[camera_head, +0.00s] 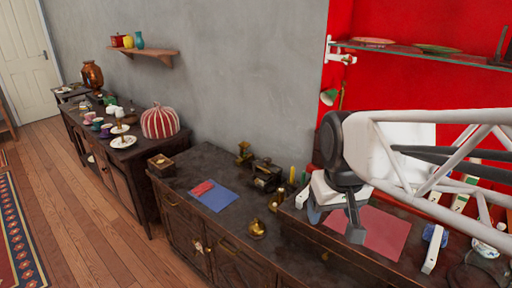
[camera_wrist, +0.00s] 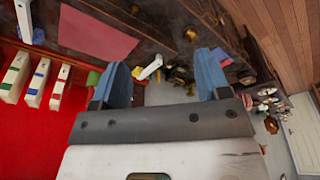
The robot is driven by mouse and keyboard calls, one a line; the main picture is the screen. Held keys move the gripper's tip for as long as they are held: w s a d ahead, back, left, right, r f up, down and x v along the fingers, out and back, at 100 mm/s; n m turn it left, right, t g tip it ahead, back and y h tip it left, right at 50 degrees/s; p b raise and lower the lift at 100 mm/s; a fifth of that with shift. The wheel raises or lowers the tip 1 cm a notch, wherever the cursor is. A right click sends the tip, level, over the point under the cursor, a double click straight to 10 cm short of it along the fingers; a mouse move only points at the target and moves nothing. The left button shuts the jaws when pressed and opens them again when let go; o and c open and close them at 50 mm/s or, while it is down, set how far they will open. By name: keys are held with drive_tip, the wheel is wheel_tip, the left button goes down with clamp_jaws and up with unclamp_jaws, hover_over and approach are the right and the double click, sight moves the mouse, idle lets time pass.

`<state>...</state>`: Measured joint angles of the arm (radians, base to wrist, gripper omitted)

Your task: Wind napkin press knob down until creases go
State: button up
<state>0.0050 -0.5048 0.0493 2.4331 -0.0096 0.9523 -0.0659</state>
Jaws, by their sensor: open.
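I cannot clearly make out which thing is the napkin press. A dark, boxy device with brass parts (camera_head: 265,175) stands at the back of the dark cabinet, and a small brass stand-like piece (camera_head: 244,153) is left of it. Either could be the press; no knob or creases can be made out. A blue napkin-like sheet (camera_head: 215,199) with a smaller red one (camera_head: 201,188) lies flat left of them. My gripper (camera_wrist: 164,76) is open, its blue fingers wide apart with nothing held. In the head view it hangs over the right part of the cabinet, apart from these things.
A brass pot (camera_head: 257,229) stands near the front edge. A pinkish-red sheet (camera_head: 380,232) lies beneath my arm. A wooden box (camera_head: 161,166) sits at the cabinet's left end. A glass shelf (camera_head: 420,52) crosses the red wall. The left cabinet holds a striped dome (camera_head: 160,122).

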drive_tip(key=w+r+n, duration=0.1)
drive_tip(key=w+r, duration=0.1)
drive_tip(key=w, duration=0.8)
drive_tip(key=w+r+n, duration=0.2)
drive_tip(key=w, duration=0.7)
drive_tip(key=n+g, duration=0.2)
drive_tip(key=n, duration=0.5)
hover_over(268, 158)
drive_tip(key=f, duration=2.8)
drive_tip(key=shift+s+a, duration=0.15)
drive_tip(key=shift+s, duration=0.05)
drive_tip(key=shift+f, duration=0.1)
drive_tip(key=shift+f, duration=3.85)
drive_tip(key=shift+c, duration=0.4)
